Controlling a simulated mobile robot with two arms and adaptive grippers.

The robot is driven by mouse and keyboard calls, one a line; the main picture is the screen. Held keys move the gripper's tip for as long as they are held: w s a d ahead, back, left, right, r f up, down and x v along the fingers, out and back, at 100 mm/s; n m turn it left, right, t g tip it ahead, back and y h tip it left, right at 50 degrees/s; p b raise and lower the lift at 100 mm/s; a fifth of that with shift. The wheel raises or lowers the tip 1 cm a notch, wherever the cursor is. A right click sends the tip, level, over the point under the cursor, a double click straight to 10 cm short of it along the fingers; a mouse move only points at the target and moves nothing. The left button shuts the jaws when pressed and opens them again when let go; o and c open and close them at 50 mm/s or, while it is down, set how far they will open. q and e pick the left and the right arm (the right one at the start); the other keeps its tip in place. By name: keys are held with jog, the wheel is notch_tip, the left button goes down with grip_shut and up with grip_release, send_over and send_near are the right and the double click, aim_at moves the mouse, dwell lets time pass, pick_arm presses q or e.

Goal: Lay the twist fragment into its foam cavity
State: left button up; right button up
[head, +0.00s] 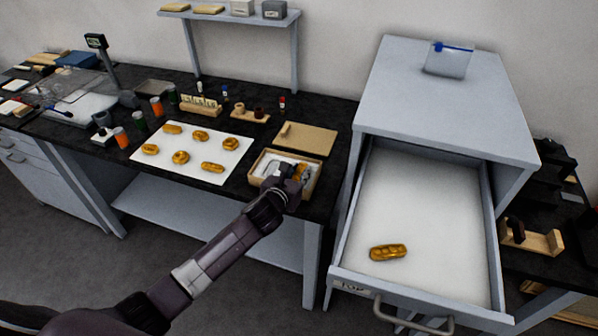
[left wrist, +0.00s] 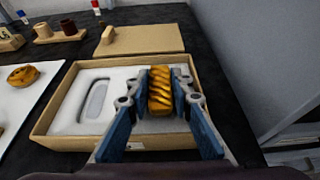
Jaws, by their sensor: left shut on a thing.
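The twist fragment (left wrist: 161,92), gold with slanted ridges, is between the fingers of my left gripper (left wrist: 160,95), which is shut on it. It is over the right part of an open box (head: 257,178) with white foam. In the left wrist view the foam (left wrist: 75,120) shows an empty elongated cavity (left wrist: 97,98) at left. Whether the fragment touches the foam or sits in a cavity is hidden by the fingers. In the head view the left gripper (head: 285,178) covers much of the box. My right gripper is in neither view.
The box's lid (head: 306,139) lies behind it on the black bench. A white sheet (head: 198,167) with several gold pieces is to the left. An open drawer (head: 420,215) at right holds another gold piece (head: 388,252).

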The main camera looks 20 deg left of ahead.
pick_arm(q)
jog(key=o, duration=0.9)
jog(key=shift+s+f+g, duration=0.15)
jog(key=shift+s+f, duration=0.05)
jog(key=shift+f, duration=0.35)
jog(key=shift+s+f+g, duration=0.15)
jog(key=shift+f, duration=0.35)
jog(key=shift+d+r, duration=0.1)
jog(key=shift+r, duration=0.15)
jog(key=r+v, duration=0.1)
jog(key=v, duration=1.1)
jog(key=shift+w+r, duration=0.15)
jog(key=shift+w, duration=0.15)
